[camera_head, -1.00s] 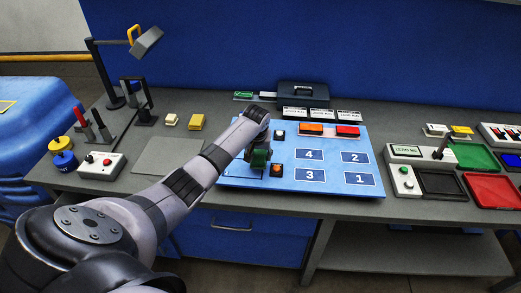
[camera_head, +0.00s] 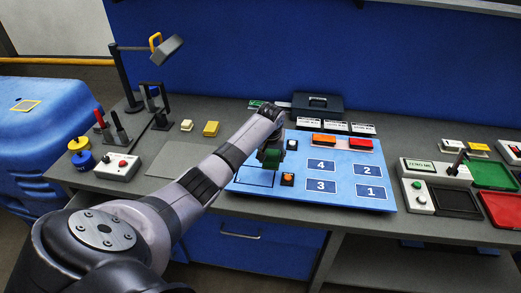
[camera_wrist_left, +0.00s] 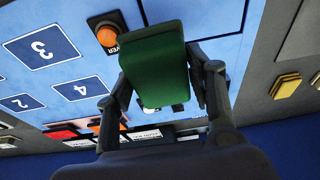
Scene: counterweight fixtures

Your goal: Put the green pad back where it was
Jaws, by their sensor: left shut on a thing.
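My left gripper (camera_head: 268,160) is shut on the green pad (camera_wrist_left: 155,65). The pad is held above the left part of the blue board (camera_head: 325,203); in the head view the green pad (camera_head: 272,156) shows partly behind the fingers. In the left wrist view the gripper (camera_wrist_left: 160,85) has a finger on each side of the pad. An outlined empty square (camera_head: 256,178) shows on the board, in front of and left of the gripper. An orange pad (camera_head: 324,140) and a red pad (camera_head: 359,145) lie at the board's back edge. My right gripper is not in view.
An orange button box (camera_head: 287,179) and a dark button box (camera_head: 291,145) stand close to the held pad. Blue numbered squares (camera_head: 321,186) are bare. A dark case (camera_head: 317,105) and white label signs stand behind. Green and red trays (camera_head: 493,175) lie at right.

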